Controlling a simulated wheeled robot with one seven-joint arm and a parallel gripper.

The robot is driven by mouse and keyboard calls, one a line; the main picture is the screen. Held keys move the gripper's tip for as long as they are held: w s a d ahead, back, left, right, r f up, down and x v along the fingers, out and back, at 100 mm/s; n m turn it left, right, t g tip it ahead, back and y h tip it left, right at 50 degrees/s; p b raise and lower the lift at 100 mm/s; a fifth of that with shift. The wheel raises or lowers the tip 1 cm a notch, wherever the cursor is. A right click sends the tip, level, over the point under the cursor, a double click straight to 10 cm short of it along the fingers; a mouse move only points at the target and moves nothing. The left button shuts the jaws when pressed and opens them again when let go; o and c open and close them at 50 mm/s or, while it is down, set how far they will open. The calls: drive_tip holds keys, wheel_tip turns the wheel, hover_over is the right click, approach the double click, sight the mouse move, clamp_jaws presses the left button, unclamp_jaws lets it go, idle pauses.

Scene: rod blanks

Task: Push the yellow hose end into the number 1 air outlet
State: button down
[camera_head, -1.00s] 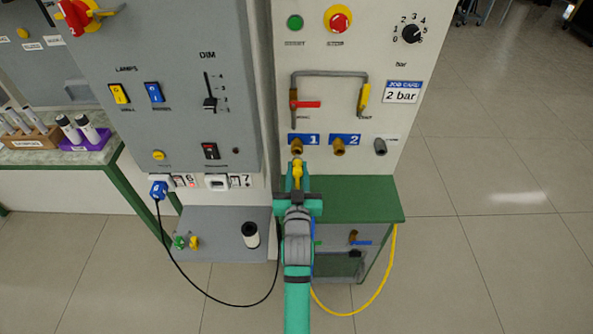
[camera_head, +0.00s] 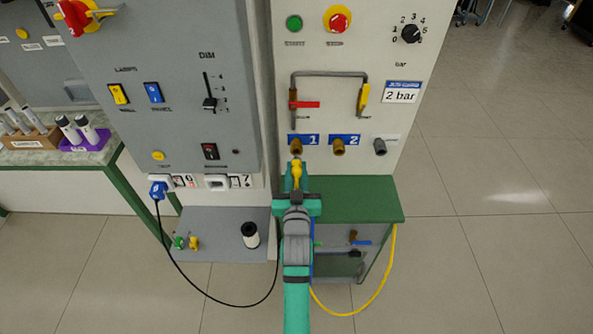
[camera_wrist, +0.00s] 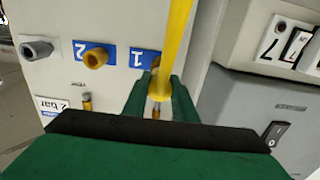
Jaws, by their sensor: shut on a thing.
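My gripper (camera_head: 298,192) is shut on the yellow hose end (camera_head: 296,172), which points toward the panel just below the number 1 air outlet (camera_head: 296,146). In the wrist view the yellow hose end (camera_wrist: 160,82) stands between the green fingers (camera_wrist: 160,95) and partly covers the number 1 outlet (camera_wrist: 155,63). I cannot tell whether its tip touches the outlet. The number 2 outlet (camera_head: 339,147) is brass and empty to the right. The yellow hose (camera_head: 382,283) loops down beside the green bench.
A grey outlet (camera_head: 380,147) sits right of number 2. Above are a red-handled valve (camera_head: 305,104) and a yellow-handled valve (camera_head: 364,96). The green shelf (camera_head: 375,205) lies under the outlets. A blue plug (camera_head: 158,190) with a black cable hangs at left.

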sight(296, 163)
drive_tip(key=shift+w, duration=0.55)
drive_tip(key=shift+w+d, duration=0.1)
drive_tip(key=shift+w, duration=0.2)
drive_tip(key=shift+w, duration=0.85)
drive_tip(key=c, duration=1.4)
unclamp_jaws()
drive_tip(key=shift+o, duration=0.2)
drive_tip(key=s, duration=1.1)
